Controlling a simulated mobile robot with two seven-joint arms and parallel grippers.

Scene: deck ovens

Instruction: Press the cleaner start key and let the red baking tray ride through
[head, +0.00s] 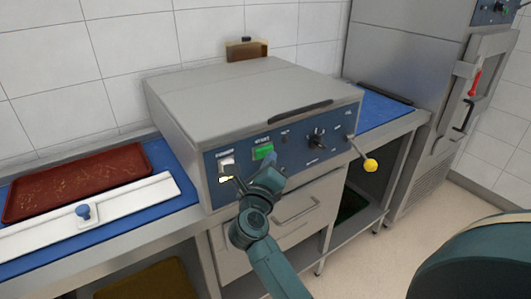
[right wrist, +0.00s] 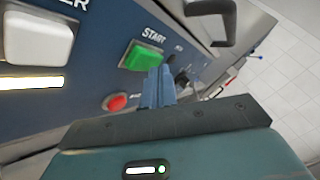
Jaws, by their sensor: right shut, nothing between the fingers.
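The red baking tray (head: 78,180) lies flat on the blue belt (head: 165,160) left of the cleaner (head: 240,95). The green start key (head: 263,151) is on the cleaner's blue front panel; in the right wrist view the key (right wrist: 140,56), marked START, is in plain sight. My right gripper (head: 271,177) is shut and empty, just below the key in the head view. In the right wrist view its fingertips (right wrist: 160,76) are close below and right of the key; I cannot tell whether they touch it. My left gripper is not in view.
A white power switch (head: 227,163) has a lit yellow lamp under it. A red button (right wrist: 116,102) is below the start key. A white guide bar with a blue knob (head: 83,211) lies before the tray. A yellow-knobbed lever (head: 370,165) sticks out at the panel's right.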

